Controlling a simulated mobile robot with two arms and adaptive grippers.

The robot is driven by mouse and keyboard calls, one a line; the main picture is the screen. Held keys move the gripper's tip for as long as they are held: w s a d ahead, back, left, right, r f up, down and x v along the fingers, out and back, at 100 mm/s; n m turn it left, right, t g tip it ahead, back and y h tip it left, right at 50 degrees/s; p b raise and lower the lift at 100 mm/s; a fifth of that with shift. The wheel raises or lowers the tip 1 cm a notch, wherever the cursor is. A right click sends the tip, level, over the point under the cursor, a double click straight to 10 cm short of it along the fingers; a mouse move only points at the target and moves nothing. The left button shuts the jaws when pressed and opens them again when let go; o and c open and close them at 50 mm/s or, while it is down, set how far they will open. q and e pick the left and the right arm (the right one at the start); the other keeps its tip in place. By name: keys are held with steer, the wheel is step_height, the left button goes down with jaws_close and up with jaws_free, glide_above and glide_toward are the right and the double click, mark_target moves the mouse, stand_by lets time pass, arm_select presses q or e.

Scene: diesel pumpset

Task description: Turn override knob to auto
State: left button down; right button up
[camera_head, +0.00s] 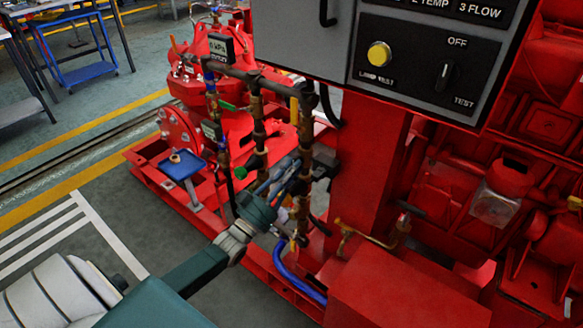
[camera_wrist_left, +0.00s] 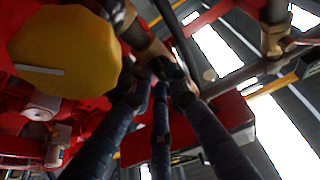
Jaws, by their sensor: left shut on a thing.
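My left gripper (camera_head: 285,180) reaches in from the left, low at the brass-and-black pipework (camera_head: 257,120) on the red pumpset. In the left wrist view its dark blue fingers (camera_wrist_left: 165,75) come together on a small dark part beside a brass fitting (camera_wrist_left: 150,48). The fingertips mostly hide that part, and I cannot tell whether it is the override knob. A large yellow round piece with a pale bar mark (camera_wrist_left: 65,50) is at upper left there, apart from the fingertips. No override or auto label is readable. My right gripper is out of view.
A grey control panel (camera_head: 420,50) above right carries a black selector (camera_head: 447,75) between OFF and TEST, and a yellow lamp test button (camera_head: 379,54). A red post (camera_head: 360,185) stands right of the gripper. A blue hose (camera_head: 295,275) runs below.

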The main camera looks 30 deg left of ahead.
arm_select(q)
steer(key=shift+n+y, duration=0.4)
steer(key=shift+f, duration=0.1)
steer(key=c, duration=1.7)
jaws_free()
steer(key=shift+o, duration=0.2)
steer(key=v, duration=1.2)
